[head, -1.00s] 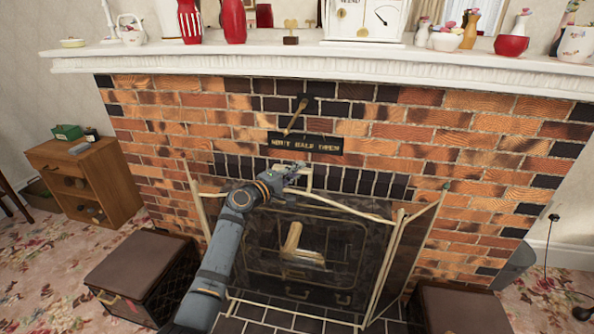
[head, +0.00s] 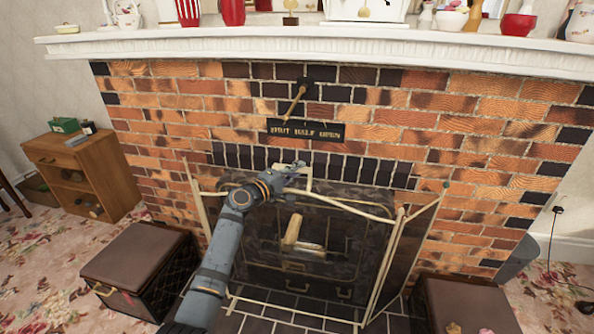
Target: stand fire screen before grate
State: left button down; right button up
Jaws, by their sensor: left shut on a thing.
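The fire screen (head: 385,260) has a thin cream frame, dark mesh and folding side panels. It stands in front of the fireplace opening, its right panel (head: 415,240) angled out. The grate (head: 300,240) shows through the mesh behind it, with a pale log-like piece (head: 292,230) in view. My left gripper (head: 298,174) is shut on the fire screen at the middle of its top rail. My left arm covers part of the screen's left side. Whether the screen's feet touch the hearth is hard to tell. My right gripper is not in view.
A brown-topped box (head: 140,265) stands left of the hearth and another (head: 465,305) at the right. A small wooden cabinet (head: 85,175) is at the far left. The mantel (head: 300,38) above carries vases and a clock. Tiled hearth (head: 285,310) shows in front.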

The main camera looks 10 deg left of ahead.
pick_arm(q)
jog(key=shift+f+b, duration=1.15)
jog(key=shift+b, duration=0.35)
dwell(1.8)
jog(key=c, duration=1.4)
grip_release()
jog(key=shift+o, duration=0.6)
jog(key=shift+s+f, duration=0.1)
jog(key=shift+f, duration=0.35)
jog(key=shift+o, duration=1.1)
jog(key=shift+r, duration=0.15)
jog(key=shift+s+r, duration=0.1)
